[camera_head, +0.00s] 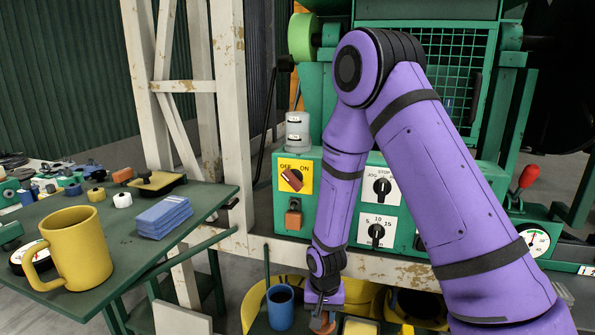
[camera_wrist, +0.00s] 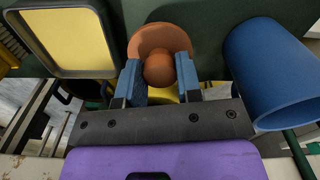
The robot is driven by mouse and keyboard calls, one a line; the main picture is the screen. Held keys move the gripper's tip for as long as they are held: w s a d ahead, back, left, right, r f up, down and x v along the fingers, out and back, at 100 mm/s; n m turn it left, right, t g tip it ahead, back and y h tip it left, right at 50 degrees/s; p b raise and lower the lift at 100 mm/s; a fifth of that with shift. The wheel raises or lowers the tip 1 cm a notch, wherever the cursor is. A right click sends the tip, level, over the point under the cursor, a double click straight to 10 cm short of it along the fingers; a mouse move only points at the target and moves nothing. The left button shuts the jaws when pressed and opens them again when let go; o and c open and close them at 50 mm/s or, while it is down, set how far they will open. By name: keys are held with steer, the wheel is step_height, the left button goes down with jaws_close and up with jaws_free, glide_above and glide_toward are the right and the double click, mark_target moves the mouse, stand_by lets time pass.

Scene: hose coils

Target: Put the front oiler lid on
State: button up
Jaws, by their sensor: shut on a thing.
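The oiler lid, an orange-brown disc with a round knob (camera_wrist: 160,40), is at the upper middle of the wrist view. My gripper (camera_wrist: 159,75) has its two blue fingertips closed on the knob, one on each side. In the head view the lid (camera_head: 321,323) shows at the bottom edge under my gripper (camera_head: 322,300), partly cut off. A bit of yellow (camera_wrist: 165,95) shows between the fingers behind the knob; I cannot tell whether it is the oiler. Whether the lid touches anything below is hidden.
A blue cup (camera_head: 281,309) stands just left of my gripper; it is close on the right in the wrist view (camera_wrist: 262,80). A yellow-filled tray (camera_wrist: 62,40) lies on the other side. The left table holds a yellow mug (camera_head: 80,250) and blue cloths (camera_head: 163,217). A green control panel (camera_head: 375,205) stands behind my arm.

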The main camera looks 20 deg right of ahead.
steer(key=shift+r, duration=2.2)
steer(key=shift+w, duration=0.15)
